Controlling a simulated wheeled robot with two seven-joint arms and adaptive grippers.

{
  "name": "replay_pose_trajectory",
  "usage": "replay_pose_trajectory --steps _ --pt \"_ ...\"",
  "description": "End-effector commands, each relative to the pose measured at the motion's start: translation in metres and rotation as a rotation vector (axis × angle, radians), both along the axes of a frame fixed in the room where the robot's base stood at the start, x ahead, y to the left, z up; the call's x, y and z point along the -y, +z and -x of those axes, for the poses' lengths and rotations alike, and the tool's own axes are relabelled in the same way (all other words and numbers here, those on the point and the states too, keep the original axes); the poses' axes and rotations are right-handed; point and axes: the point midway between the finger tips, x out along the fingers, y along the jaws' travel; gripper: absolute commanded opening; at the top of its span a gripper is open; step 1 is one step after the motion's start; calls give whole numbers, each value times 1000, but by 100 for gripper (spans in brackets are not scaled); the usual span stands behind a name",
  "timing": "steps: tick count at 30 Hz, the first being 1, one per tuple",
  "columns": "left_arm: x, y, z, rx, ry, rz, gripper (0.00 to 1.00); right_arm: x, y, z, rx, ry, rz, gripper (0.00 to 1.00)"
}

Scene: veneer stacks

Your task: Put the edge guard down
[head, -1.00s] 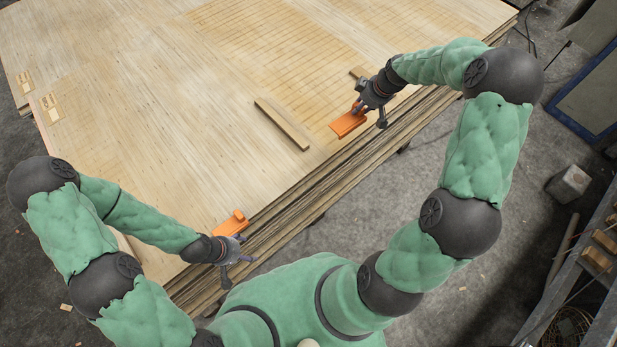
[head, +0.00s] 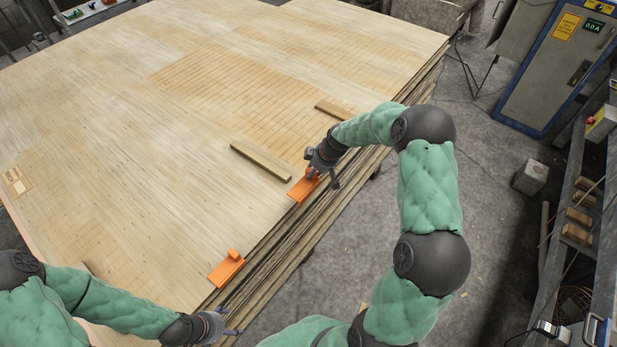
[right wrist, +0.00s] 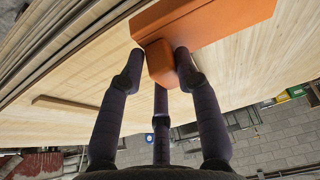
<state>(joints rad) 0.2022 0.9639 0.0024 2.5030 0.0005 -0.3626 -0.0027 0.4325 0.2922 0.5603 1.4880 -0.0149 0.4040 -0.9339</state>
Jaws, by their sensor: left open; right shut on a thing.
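My right gripper (head: 318,178) is shut on an orange edge guard (head: 300,191) at the near right edge of the veneer stack (head: 130,150). In the right wrist view the fingers (right wrist: 160,75) close around the block-shaped grip of the orange guard (right wrist: 215,22). I cannot tell whether the guard touches the stack. A second orange edge guard (head: 226,270) sits on the same edge, nearer to me. My left gripper (head: 225,326) is open and empty, just below that guard and apart from it.
Two wooden strips, one nearer (head: 261,161) and one farther (head: 334,110), lie on the stack close to the right guard. A blue-framed cabinet (head: 550,70) and a shelf rack (head: 590,200) stand at the right. The grey floor between stack and rack is mostly clear.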

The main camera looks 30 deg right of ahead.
Motion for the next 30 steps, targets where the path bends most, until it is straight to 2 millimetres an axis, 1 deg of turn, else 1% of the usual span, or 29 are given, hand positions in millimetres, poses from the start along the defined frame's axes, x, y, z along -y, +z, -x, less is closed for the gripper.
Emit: replay_pose_trajectory --steps 1,3,4,6,9,12,20,22,27,30 --pt "0 -6 0 0 0 0 72 3 -8 -10 0 1 0 0" --pt "0 -10 0 0 0 0 72 8 -14 -23 0 1 0 0" --pt "0 -12 0 0 0 0 72 9 -17 -28 0 1 0 0" --pt "0 -17 0 0 0 0 72 12 -32 -36 -3 1 -1 0" --pt "0 -23 0 0 0 0 72 17 -47 -49 -1 0 0 0" --pt "0 -28 0 0 0 0 72 21 -58 -58 -1 0 0 0" --pt "0 -31 0 0 0 0 72 24 -68 -68 0 0 1 0" --pt "0 -34 0 0 0 0 72 25 -74 -71 -1 0 0 0" --pt "0 -48 0 0 0 0 72 25 -99 -70 -3 1 -1 0" --pt "0 -50 0 -1 0 0 72 25 -103 -70 -1 0 0 0"
